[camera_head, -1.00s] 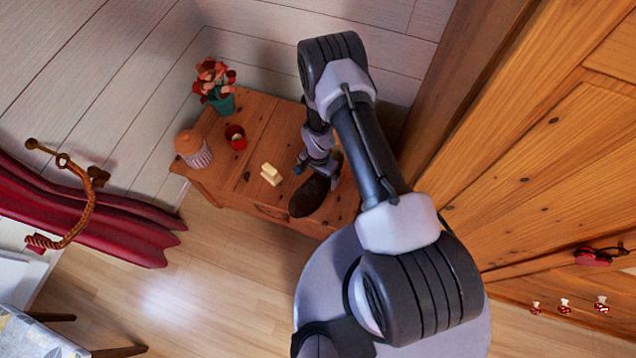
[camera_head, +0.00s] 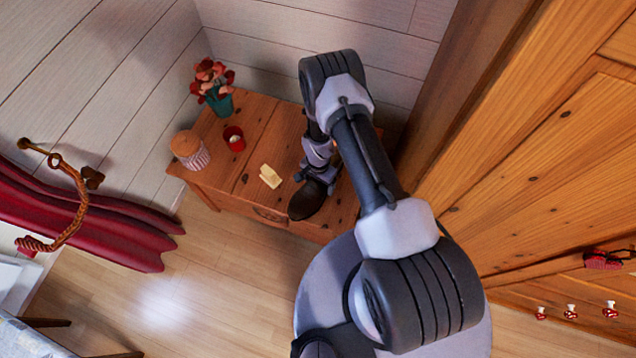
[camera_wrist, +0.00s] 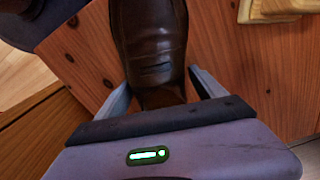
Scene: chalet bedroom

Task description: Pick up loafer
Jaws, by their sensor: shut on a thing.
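The dark brown leather loafer (camera_head: 307,201) is at the front right of the wooden cabinet top (camera_head: 245,178). In the wrist view the loafer (camera_wrist: 150,38) points away from my gripper (camera_wrist: 160,88), with one finger on each side of it. My gripper (camera_head: 316,180) is shut on the loafer. The arm hides part of the shoe in the head view. I cannot tell whether the sole touches the cabinet top.
A small pale yellow block (camera_head: 270,176) lies left of the loafer. A large wooden wardrobe (camera_head: 545,150) is on the right.

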